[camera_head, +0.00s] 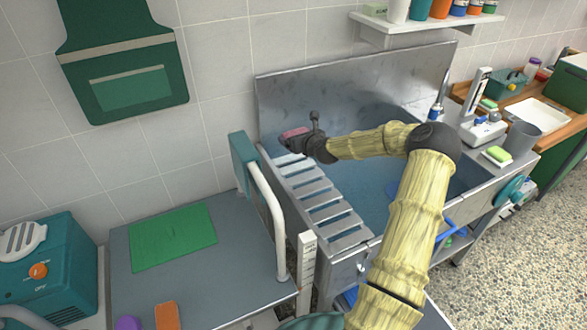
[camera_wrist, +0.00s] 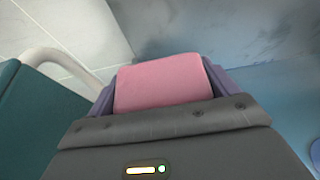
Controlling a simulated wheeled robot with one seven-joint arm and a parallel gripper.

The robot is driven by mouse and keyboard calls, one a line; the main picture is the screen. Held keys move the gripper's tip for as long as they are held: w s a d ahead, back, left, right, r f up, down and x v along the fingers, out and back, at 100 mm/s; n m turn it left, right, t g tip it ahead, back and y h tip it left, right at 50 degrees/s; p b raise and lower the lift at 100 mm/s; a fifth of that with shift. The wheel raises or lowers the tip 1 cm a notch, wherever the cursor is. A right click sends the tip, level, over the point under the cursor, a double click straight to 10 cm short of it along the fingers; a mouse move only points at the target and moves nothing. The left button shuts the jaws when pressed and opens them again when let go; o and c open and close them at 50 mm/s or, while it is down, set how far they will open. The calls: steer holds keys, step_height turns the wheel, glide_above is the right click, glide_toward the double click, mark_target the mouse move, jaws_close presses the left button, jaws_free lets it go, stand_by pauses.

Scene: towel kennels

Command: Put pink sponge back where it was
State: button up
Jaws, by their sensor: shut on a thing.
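The pink sponge (camera_head: 294,132) is at the tip of my gripper (camera_head: 300,137), over the back left corner of the metal sink. In the wrist view the pink sponge (camera_wrist: 162,82) sits between the two purple-grey fingers of my gripper (camera_wrist: 160,88), which are shut on it. The slatted metal rack (camera_head: 318,196) spans the left side of the sink, just in front of and below the gripper. Whether the sponge touches the rack or the sink edge cannot be told.
A teal-padded white rail (camera_head: 268,205) stands close left of the rack. The grey table (camera_head: 245,270) holds a green mat (camera_head: 173,236), an orange block (camera_head: 167,316) and a purple item (camera_head: 128,323). A yellow-green sponge (camera_head: 497,155) lies on the sink's right ledge. The blue sink basin (camera_head: 375,185) looks open.

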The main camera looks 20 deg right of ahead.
steer(key=p, duration=0.1)
glide_above(297, 165)
steer(key=shift+s+a+f, duration=0.1)
steer(key=shift+f, duration=3.1)
steer(key=shift+f+p, duration=0.4)
steer(key=shift+f, duration=1.45)
steer(key=shift+f, duration=0.1)
steer(key=shift+f, duration=0.15)
steer(key=o, duration=0.9)
steer(key=shift+c, duration=0.2)
steer(key=shift+r, duration=0.2)
